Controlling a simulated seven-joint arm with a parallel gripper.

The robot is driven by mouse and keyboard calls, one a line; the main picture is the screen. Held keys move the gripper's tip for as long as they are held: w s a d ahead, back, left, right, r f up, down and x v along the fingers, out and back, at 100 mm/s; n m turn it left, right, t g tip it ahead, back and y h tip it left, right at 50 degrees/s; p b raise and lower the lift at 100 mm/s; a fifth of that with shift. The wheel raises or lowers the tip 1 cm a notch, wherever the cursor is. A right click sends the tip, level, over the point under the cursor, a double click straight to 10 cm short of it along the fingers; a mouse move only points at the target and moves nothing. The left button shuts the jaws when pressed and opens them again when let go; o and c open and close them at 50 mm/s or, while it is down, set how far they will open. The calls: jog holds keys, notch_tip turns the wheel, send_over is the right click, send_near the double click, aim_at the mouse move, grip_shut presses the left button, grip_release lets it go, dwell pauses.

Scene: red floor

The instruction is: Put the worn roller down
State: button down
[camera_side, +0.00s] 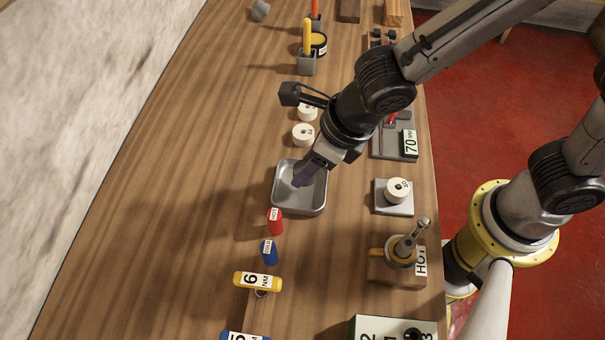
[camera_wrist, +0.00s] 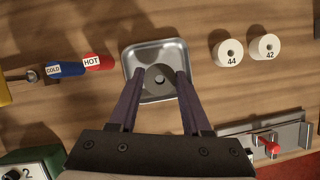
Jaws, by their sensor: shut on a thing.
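The worn roller (camera_wrist: 160,72) is a grey disc with a hole in its centre. My gripper (camera_wrist: 160,80) is shut on it, with one purple finger on each side, in the wrist view. The roller is over the lower part of a shallow metal tray (camera_wrist: 131,60). In the side view my gripper (camera_side: 301,180) points down into the same tray (camera_side: 318,207), and the fingers hide the roller there. I cannot tell whether the roller touches the tray floor.
Two white rollers, marked 44 (camera_wrist: 228,53) and 42 (camera_wrist: 266,48), stand beside the tray. A red HOT piece (camera_side: 275,222) and a blue COLD piece (camera_side: 269,252) are close to its near side. Another white roller (camera_side: 398,189) sits on a grey plate (camera_side: 385,208).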

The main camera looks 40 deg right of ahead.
aim_at(303, 190)
jog(key=shift+w+a+f, duration=0.1)
jog(key=shift+w+f, duration=0.05)
jog(key=shift+f, duration=0.1)
jog(key=shift+w+a+f, duration=0.1)
jog(key=shift+f, duration=0.8)
jog(key=shift+w+a+f, duration=0.1)
jog(key=shift+f, duration=0.75)
jog(key=shift+f, duration=0.15)
jog(key=shift+c, duration=1.8)
grip_release()
